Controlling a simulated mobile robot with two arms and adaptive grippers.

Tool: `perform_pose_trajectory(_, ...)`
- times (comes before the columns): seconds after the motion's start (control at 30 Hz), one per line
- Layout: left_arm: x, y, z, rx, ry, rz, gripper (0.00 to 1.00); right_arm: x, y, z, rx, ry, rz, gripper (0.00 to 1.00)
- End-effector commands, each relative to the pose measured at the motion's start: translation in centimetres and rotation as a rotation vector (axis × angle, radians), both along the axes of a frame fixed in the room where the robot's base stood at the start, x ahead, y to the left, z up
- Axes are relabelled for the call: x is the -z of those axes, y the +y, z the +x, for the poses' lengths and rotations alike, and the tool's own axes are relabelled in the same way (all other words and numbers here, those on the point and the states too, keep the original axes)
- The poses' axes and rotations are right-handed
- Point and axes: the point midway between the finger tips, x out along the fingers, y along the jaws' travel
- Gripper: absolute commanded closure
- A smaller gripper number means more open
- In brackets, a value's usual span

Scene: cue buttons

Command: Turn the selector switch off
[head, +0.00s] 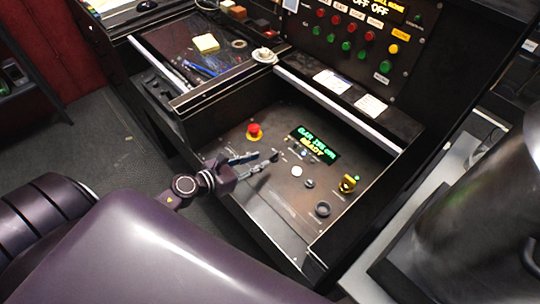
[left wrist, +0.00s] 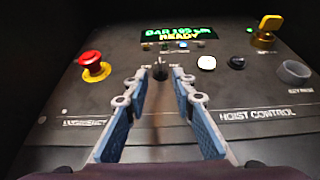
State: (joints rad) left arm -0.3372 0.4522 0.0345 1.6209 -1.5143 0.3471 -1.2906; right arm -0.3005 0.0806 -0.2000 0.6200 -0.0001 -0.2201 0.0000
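The selector switch (left wrist: 160,70), a small black knob on the panel below the green display, stands between and just beyond my left fingertips in the left wrist view. In that view its handle appears to point roughly up and down; the position markings are too small to read. My left gripper (left wrist: 159,78) is open, with blue-padded fingers on either side of the knob and a gap around it. In the head view my left gripper (head: 270,162) is low over the panel, and I cannot make out the knob clearly there. My right gripper is not in view.
A red emergency button (left wrist: 92,66) on a yellow base is left of the fingers. A white button (left wrist: 207,63), a black button (left wrist: 237,62), a yellow key switch (left wrist: 266,34) and a dark ring (left wrist: 295,73) are to the right. A drawer (head: 209,47) with tools lies behind.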

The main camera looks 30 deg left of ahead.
Motion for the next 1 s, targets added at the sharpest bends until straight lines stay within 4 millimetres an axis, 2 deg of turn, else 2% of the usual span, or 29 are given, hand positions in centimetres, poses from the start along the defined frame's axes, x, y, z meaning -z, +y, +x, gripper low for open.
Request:
perform_pose_trajectory(0.2, 1.0, -1.1, 3.0, -0.002, -0.002, -0.004, 0.76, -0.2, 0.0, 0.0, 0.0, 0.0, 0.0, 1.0)
perform_pose_trajectory(0.4, 2.0, -1.6, 4.8, -0.004, -0.001, -0.004, 0.76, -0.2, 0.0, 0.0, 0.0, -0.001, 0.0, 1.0)
perform_pose_trajectory(0.8, 2.3, -1.9, 5.3, -0.002, 0.0, -0.004, 0.76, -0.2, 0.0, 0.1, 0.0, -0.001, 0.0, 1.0)
perform_pose_trajectory(1.0, 2.3, -1.9, 5.3, -0.002, 0.0, -0.004, 0.97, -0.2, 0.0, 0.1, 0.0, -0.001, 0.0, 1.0)
